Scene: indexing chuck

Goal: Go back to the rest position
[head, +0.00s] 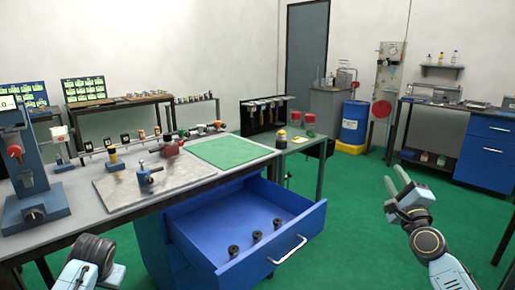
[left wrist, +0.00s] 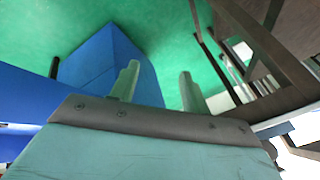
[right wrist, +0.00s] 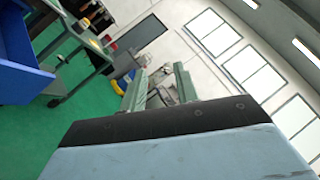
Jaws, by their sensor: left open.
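My right gripper (head: 396,181) is raised over open green floor at the right of the head view. Its two fingers stand apart with nothing between them, as the right wrist view also shows (right wrist: 160,78). My left gripper is outside the head view, where only part of my left arm shows at the bottom left. In the left wrist view my left gripper (left wrist: 158,80) has its fingers apart and empty, with the green floor and a blue cabinet side beyond. Neither gripper touches anything that I can see.
The workbench (head: 100,222) carries a metal plate (head: 190,178) with a small blue clamp-like device (head: 147,180), and a green mat (head: 226,151). A blue drawer (head: 213,240) stands open below, with three dark parts inside. A blue cabinet (head: 484,150) is at the right. Floor between is clear.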

